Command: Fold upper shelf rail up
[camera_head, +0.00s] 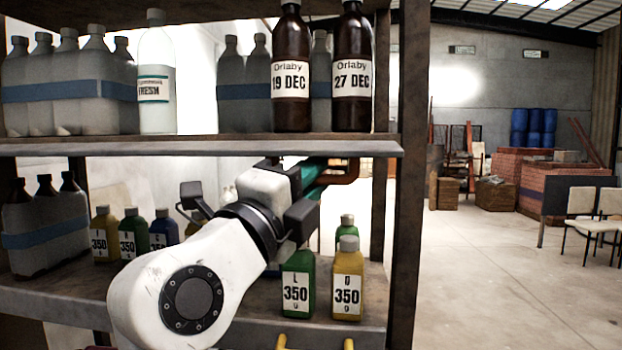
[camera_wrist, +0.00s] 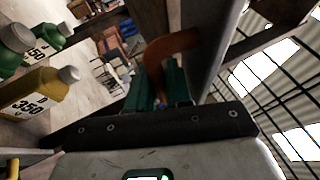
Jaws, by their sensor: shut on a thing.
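The upper shelf rail (camera_head: 200,148) is a long grey strip along the front of the upper shelf, lying low, below the bottles' bases. An orange-brown handle (camera_head: 345,170) shows under its right part. My gripper (camera_head: 318,174), with green fingers, is below the upper shelf and shut on this handle. In the wrist view the handle (camera_wrist: 172,48) curves from between the fingers (camera_wrist: 163,95) to a grey panel (camera_wrist: 208,40), which appears to be the rail. The exact finger contact is partly hidden.
Two brown bottles (camera_head: 291,70) (camera_head: 352,70), a clear bottle (camera_head: 156,80) and banded grey bottles (camera_head: 65,88) stand on the upper shelf. Green (camera_head: 297,285) and yellow (camera_head: 347,280) bottles stand on the lower shelf near my arm. A post (camera_head: 408,180) bounds the right side.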

